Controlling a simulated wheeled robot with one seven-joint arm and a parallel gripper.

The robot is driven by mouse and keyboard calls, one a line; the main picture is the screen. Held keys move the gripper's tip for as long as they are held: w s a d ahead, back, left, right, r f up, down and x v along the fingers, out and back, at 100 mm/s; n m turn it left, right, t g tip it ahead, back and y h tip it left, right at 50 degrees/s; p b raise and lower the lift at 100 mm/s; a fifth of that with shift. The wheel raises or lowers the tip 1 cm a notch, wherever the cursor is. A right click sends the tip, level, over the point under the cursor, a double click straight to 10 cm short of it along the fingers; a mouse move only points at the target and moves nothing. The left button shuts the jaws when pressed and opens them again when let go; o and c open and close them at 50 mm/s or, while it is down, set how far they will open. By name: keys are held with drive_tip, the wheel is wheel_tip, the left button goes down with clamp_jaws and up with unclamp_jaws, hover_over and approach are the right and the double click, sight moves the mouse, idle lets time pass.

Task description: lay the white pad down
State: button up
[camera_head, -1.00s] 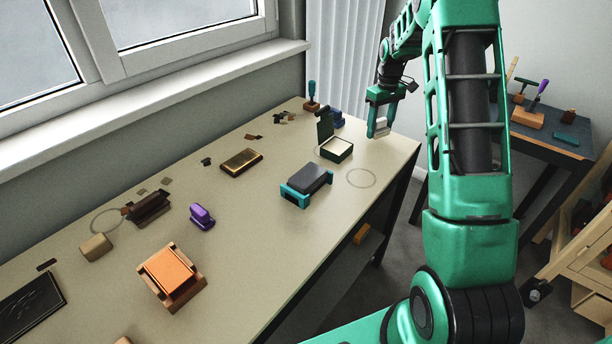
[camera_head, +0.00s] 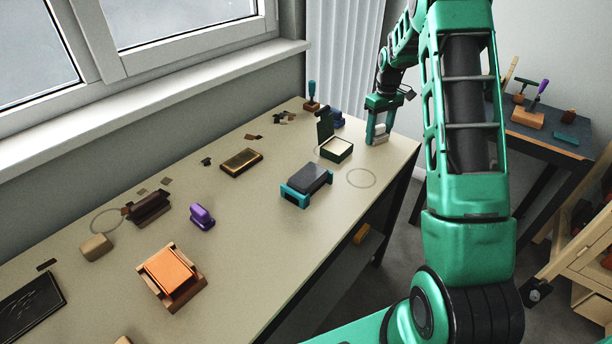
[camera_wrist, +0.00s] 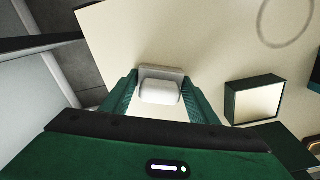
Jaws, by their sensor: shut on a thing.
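The white pad (camera_wrist: 160,93) has a rounded white body on a flat greyish part. My gripper (camera_wrist: 160,86) is shut on it, with one green finger on each side. In the head view my gripper (camera_head: 377,136) points down at the far right corner of the long table. The white pad (camera_head: 380,131) shows there between the fingers, low over the tabletop or on it. I cannot tell whether its underside touches the table. The fingers hide its sides.
An open dark green box (camera_head: 336,151) with a cream inside stands left of my gripper. A thin drawn ring (camera_head: 361,178) lies on the bare tabletop nearer the front. A dark block in a teal stand (camera_head: 306,184) is left of it. The table's right edge is close.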

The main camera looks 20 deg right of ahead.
drive_tip(key=o, duration=1.1)
wheel_tip(320, 180, up, 9)
drive_tip(key=shift+w+r, duration=0.1)
drive_tip(key=shift+r, duration=0.7)
